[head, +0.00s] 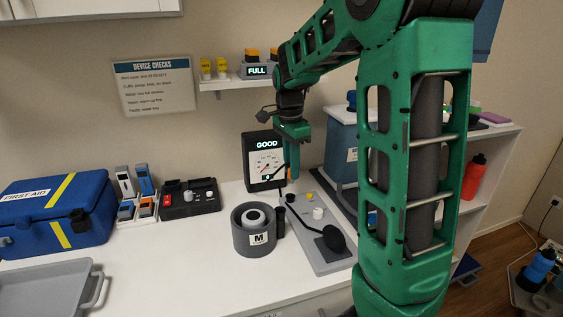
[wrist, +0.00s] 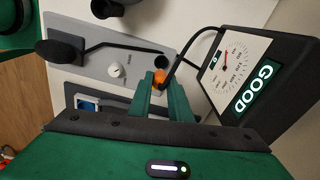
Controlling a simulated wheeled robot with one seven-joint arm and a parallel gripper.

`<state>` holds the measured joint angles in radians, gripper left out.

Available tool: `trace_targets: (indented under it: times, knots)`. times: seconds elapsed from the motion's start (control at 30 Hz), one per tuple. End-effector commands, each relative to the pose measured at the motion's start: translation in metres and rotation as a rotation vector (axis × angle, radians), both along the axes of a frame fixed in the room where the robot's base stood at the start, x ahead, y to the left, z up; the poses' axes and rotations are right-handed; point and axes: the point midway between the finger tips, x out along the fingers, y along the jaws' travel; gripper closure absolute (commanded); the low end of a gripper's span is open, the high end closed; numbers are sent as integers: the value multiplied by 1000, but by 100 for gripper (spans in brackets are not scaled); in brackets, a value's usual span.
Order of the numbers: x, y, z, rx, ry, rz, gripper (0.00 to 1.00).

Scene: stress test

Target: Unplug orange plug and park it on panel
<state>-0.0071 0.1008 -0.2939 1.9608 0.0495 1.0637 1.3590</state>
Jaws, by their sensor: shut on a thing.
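The orange plug (wrist: 160,76) shows in the wrist view between the tips of my green gripper fingers (wrist: 161,86), which are shut on it. A black cable runs beside it toward the gauge box. The grey panel (wrist: 100,50) lies beyond the plug, with a white knob (wrist: 116,70) and a black round part (wrist: 160,62) close to the plug. I cannot tell whether the plug is seated or clear of the panel. In the head view my gripper (head: 291,172) points down over the back end of the panel (head: 325,257), and the plug is not clearly visible.
The gauge box (head: 264,160) reading GOOD stands behind the panel. A black bulb (head: 332,238) on a thin tube lies at the panel's front. A grey round container (head: 254,240) marked M is left of the panel. A blue-grey bin (head: 342,150) stands behind right.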

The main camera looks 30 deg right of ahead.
Motion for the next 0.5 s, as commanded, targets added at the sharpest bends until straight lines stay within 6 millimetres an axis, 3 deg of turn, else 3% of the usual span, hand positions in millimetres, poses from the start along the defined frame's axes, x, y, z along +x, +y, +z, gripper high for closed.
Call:
trace_targets:
  times: [0.5]
  knots:
    - [-1, -3, -25, 0, 3, -4, 100]
